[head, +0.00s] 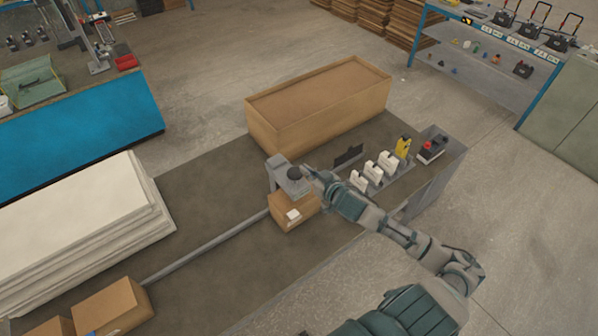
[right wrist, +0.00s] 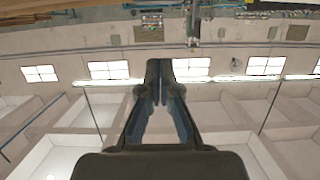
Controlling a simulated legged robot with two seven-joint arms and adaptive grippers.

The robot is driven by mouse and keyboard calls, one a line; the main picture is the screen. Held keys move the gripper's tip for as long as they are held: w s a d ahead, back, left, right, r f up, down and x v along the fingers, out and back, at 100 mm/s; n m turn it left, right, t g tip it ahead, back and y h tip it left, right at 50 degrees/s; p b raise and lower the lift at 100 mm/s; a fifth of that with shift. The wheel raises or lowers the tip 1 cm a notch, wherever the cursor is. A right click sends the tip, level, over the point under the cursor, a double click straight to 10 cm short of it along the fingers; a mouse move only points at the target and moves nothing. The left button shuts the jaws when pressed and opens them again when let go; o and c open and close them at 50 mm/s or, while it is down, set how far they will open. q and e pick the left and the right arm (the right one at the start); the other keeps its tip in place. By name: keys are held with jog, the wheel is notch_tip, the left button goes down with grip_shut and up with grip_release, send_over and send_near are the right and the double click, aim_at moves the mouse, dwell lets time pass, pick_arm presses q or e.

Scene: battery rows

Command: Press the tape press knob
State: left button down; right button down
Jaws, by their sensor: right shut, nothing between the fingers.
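The tape press knob (head: 294,173) is a dark round knob on top of a grey press (head: 273,178) on the workbench. A small cardboard box (head: 290,212) with a white label sits under and in front of it. My right gripper (head: 308,172) is beside the knob on its right, its fingertips close to it; I cannot tell whether they touch. In the right wrist view the gripper (right wrist: 161,68) has its fingers together with nothing between them. That view shows the room's wall and windows, not the knob. My left gripper is not in view.
A large cardboard box (head: 318,110) stands behind the press. White packs (head: 373,171), a yellow item (head: 403,147) and a red-black item (head: 431,149) stand to the right, past my arm. A grey rail (head: 205,248) runs left toward more boxes (head: 112,306). Stacked white sheets (head: 80,235) lie at left.

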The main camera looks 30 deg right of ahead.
aim_at(299, 176)
jog(key=x, duration=0.4)
jog(key=shift+r, duration=0.15)
jog(key=f, duration=0.1)
jog(key=f+p, duration=0.1)
jog(key=f, duration=0.1)
jog(key=shift+w+f, duration=0.3)
jog(key=shift+w, duration=0.1)
jog(key=shift+s+f, duration=0.1)
jog(key=shift+f, duration=0.35)
